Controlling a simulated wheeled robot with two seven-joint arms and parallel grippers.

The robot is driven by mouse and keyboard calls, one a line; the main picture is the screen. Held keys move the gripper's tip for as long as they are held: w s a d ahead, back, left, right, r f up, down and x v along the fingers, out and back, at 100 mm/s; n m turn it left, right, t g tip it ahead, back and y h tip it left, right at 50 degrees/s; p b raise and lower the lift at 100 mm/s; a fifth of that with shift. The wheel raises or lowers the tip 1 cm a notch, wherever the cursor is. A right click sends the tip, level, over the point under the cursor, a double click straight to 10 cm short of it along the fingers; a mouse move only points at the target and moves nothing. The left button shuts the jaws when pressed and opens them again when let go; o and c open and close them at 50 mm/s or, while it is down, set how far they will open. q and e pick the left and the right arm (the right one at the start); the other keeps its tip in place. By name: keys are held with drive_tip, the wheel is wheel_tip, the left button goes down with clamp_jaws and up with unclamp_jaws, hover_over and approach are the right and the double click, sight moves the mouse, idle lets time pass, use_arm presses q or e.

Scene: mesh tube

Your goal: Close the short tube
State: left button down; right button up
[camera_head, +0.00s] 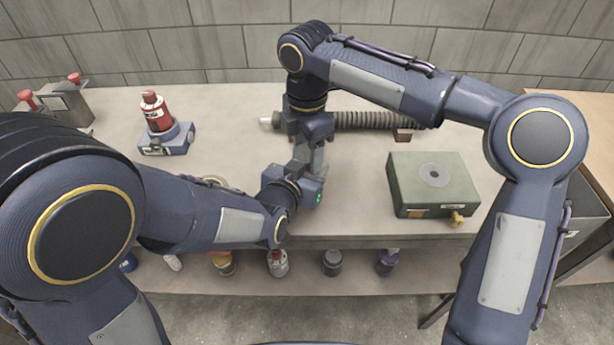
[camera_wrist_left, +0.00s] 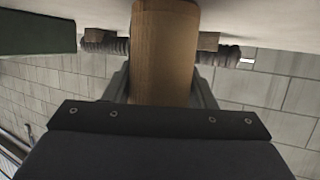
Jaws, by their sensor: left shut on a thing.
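A brown upright cylinder (camera_wrist_left: 165,55), perhaps the short tube, fills the middle of the left wrist view. The fingers of my left gripper (camera_wrist_left: 163,92) are shut around it. In the head view my left gripper (camera_head: 315,165) is near the middle of the table and the cylinder is hidden by the grippers. My right gripper (camera_head: 308,140) points down just above and behind the left one. Its fingertips are too overlapped to tell open from shut. A dark ribbed tube (camera_head: 365,120) lies across the table behind them, partly hidden by my right arm.
A red bottle (camera_head: 156,112) stands on a blue-grey base at the left. A grey box with red knobs (camera_head: 68,105) is at the far left. Several bottles stand on the lower shelf (camera_head: 310,282).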

drive_tip(key=o, duration=0.3)
drive_tip(key=shift+r, duration=0.1)
drive_tip(key=shift+r, duration=2.15)
wheel_tip(320, 180, up, 4)
drive_tip(key=n, duration=0.3)
drive_tip(key=shift+f, duration=0.25)
